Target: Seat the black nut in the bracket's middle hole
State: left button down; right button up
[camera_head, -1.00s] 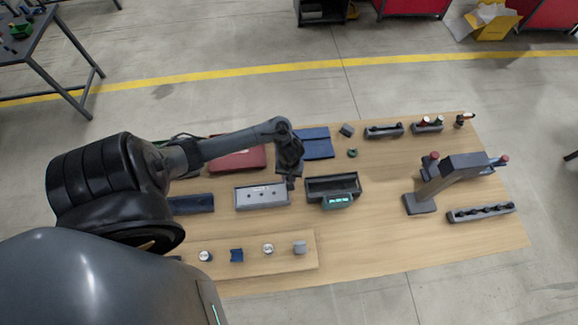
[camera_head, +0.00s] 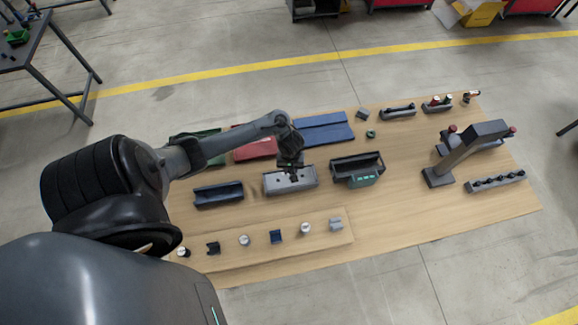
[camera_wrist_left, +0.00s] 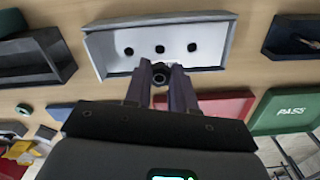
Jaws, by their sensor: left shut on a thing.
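The bracket (camera_head: 307,183) is a grey open box lying on the wooden table; it also shows in the left wrist view (camera_wrist_left: 145,36), with three dark holes in a row in its pale floor. My left gripper (camera_head: 292,174) is over the bracket's middle. In the left wrist view its fingers (camera_wrist_left: 161,70) are shut on the black nut (camera_wrist_left: 160,75), a small dark ring. There the nut appears just beside the middle hole (camera_wrist_left: 160,49), which is uncovered. The height of the nut above the floor cannot be told. My right gripper is not in view.
Red (camera_head: 255,149) and blue (camera_head: 323,129) trays lie behind. A wooden board (camera_head: 290,247) with several small parts lies in front. A grey stand (camera_head: 455,160) is farther right.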

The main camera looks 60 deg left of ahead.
aim_at(290, 171)
pick_arm(q)
jog(key=shift+r+p, duration=0.15)
jog(key=shift+p, duration=0.45)
jog(key=shift+f+b, duration=1.15)
jog(key=shift+f, duration=1.2)
jog(key=shift+p, duration=0.35)
jog(key=shift+p, duration=0.6)
jog(key=shift+f+b, duration=0.35)
jog(key=shift+f, duration=0.45)
jog(key=c, duration=0.9)
grip_release()
jog(key=shift+o, duration=0.2)
